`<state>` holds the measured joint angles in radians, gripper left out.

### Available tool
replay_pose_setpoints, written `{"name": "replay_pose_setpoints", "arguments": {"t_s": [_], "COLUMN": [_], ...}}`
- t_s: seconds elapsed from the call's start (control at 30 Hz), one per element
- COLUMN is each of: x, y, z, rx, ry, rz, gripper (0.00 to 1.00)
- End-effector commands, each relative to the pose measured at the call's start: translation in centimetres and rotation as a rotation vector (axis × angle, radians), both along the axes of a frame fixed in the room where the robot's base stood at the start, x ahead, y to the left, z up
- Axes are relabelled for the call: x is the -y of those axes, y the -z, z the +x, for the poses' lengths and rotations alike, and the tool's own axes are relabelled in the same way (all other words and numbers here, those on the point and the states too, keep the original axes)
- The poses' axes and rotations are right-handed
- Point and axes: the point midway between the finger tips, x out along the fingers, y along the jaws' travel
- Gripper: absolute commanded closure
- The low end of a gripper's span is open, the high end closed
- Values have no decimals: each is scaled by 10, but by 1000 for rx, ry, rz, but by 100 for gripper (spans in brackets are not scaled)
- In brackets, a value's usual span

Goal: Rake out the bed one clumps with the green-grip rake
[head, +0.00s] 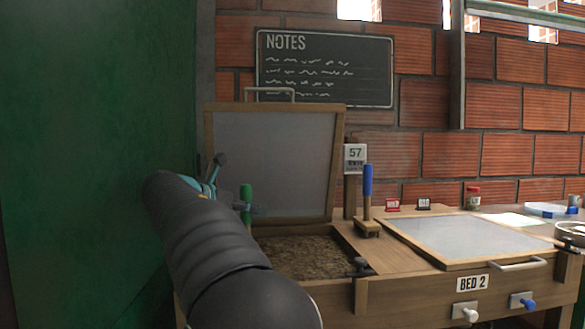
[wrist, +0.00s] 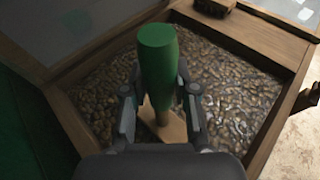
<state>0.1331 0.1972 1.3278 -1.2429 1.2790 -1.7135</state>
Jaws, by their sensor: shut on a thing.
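The green-grip rake (wrist: 157,68) stands roughly upright in my gripper (wrist: 162,105), with the green handle between the two fingers. Its wooden lower part shows below the fingers, over the bean bed; whether it touches the beans I cannot tell. In the head view the green grip (head: 246,196) is beside my gripper (head: 243,207), at the left of the open bed. The open bed (head: 358,287) holds a brown layer of beans (head: 300,258), and its lid (head: 275,160) stands raised behind. The beans look lumpy in the wrist view (wrist: 235,85); single clumps cannot be told apart.
A blue-handled tool (head: 367,190) stands on the wooden divider right of the open bed. The bed marked BED 2 (head: 460,235) has its lid closed. A green wall (head: 95,150) is close at the left. Red and black tags and a jar (head: 473,196) stand behind.

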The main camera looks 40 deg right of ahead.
Motion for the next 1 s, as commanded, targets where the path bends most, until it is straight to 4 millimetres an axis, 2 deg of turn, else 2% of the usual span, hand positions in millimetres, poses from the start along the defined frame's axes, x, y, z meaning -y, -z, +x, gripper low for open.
{"name": "replay_pose_setpoints", "arguments": {"t_s": [0.13, 0.23, 0.8, 1.0], "x": [-5, -5, -7, -7], "y": [-8, -31, -77, -85], "z": [0, 0, 1, 1], "rx": [0, 5, 3, 1], "ry": [3, 2, -1, -2], "rz": [-1, -1, -1, -1], "gripper": [100, 100, 100, 100]}}
